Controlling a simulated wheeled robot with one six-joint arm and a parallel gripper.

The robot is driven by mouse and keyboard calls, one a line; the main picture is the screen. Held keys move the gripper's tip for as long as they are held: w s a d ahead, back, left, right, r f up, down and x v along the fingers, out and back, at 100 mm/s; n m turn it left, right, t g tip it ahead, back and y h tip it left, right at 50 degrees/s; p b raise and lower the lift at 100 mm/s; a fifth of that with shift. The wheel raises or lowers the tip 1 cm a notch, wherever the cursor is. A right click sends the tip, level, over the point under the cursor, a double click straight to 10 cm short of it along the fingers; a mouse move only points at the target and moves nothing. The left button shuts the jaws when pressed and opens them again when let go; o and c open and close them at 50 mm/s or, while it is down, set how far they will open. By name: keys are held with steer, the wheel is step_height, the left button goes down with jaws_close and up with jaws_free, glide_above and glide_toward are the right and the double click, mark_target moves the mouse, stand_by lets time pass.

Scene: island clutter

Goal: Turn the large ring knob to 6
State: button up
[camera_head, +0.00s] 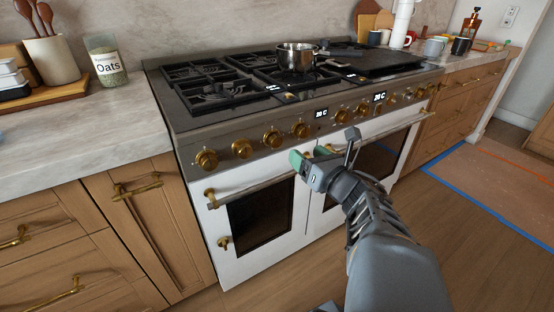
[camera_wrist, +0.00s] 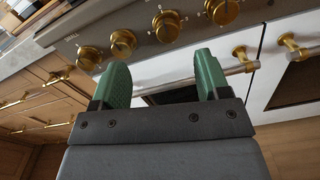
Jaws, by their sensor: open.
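A row of round brass knobs runs along the steel front panel of the range in the head view, among them a left-end knob (camera_head: 206,158), a second knob (camera_head: 242,148), a third knob (camera_head: 272,139) and a fourth knob (camera_head: 301,130). I cannot tell which one is the large ring knob, and its numbers are too small to read. The wrist view shows several knobs ahead, including one (camera_wrist: 167,26) beyond the gap between my fingers. My gripper (camera_head: 310,156) is open and empty, in front of the oven doors and below the knobs. Its green fingers (camera_wrist: 160,65) touch no knob.
Two oven doors with brass-ended bar handles (camera_head: 250,187) lie below the panel, close to my gripper. A pan (camera_head: 297,57) stands on the burner grates. An oats jar (camera_head: 106,62) is on the left counter. Floor in front is clear.

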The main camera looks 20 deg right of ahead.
mark_target(277, 143)
steer(key=w+f+b, duration=0.1)
steer(key=w, duration=0.3)
steer(key=w+a+f+b, duration=0.1)
steer(key=w, duration=0.4)
steer(key=w+f+b, duration=0.1)
steer(key=w+f, duration=0.1)
steer(key=w, duration=0.2)
steer(key=shift+w+a, duration=0.35)
steer(key=shift+w, duration=0.05)
steer(key=shift+c, duration=0.4)
steer(key=c, duration=0.8)
steer(key=shift+c, duration=0.2)
